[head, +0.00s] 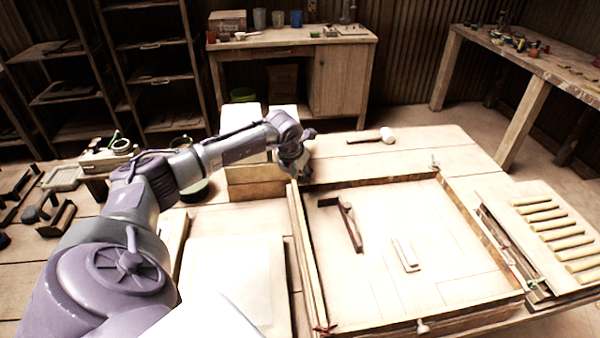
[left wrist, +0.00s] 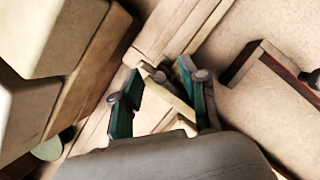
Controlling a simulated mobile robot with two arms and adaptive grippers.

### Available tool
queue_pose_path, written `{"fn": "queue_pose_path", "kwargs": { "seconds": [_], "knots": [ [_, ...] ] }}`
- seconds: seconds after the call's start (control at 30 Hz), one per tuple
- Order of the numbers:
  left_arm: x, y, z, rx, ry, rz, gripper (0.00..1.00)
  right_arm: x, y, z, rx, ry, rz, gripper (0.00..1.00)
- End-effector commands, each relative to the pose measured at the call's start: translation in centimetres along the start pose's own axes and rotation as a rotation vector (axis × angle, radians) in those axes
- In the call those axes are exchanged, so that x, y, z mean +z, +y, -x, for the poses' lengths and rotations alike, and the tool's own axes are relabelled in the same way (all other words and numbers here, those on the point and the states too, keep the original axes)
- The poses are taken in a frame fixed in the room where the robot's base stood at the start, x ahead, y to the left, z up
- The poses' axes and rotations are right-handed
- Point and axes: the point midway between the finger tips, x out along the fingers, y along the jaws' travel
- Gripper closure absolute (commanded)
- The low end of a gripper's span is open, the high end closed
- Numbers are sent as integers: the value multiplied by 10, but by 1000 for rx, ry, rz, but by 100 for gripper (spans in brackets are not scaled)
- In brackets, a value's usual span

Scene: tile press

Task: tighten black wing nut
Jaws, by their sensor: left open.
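My left gripper (head: 298,170) is at the back left corner of the wooden press frame (head: 304,255). In the left wrist view my left gripper (left wrist: 158,72) is open, with a teal-padded finger on each side. A small dark piece, seemingly the black wing nut (left wrist: 157,76), shows between the fingertips at the frame corner. Its shape is hard to make out, and I cannot tell whether a finger touches it. In the head view the gripper hides that corner. My right gripper is not in view.
A red wing nut (head: 323,329) and a pale one (head: 422,327) are on the frame's front side. Another pale one (head: 435,161) is at the back right. A dark-handled tool (head: 350,225) lies inside the frame. A mallet (head: 385,135) lies behind it. Wooden blocks (left wrist: 90,75) stand close left of the gripper.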

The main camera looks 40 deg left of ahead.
Motion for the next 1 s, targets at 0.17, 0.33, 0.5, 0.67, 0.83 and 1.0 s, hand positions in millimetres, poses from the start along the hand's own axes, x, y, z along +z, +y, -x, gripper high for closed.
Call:
{"fn": "queue_pose_path", "kwargs": {
  "seconds": [0.17,0.33,0.5,0.67,0.83,1.0],
  "knots": [
    [0,0,0,0,0,0,70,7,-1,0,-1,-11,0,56],
    [0,0,0,0,0,0,98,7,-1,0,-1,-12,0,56],
    [0,0,0,-1,0,-1,100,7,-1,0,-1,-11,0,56],
    [0,0,0,-6,0,-16,100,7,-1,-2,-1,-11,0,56],
    [-1,1,-2,-30,0,-71,100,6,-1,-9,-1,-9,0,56],
    [-1,2,-3,-73,-1,-176,100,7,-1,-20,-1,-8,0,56]
  ]
}}
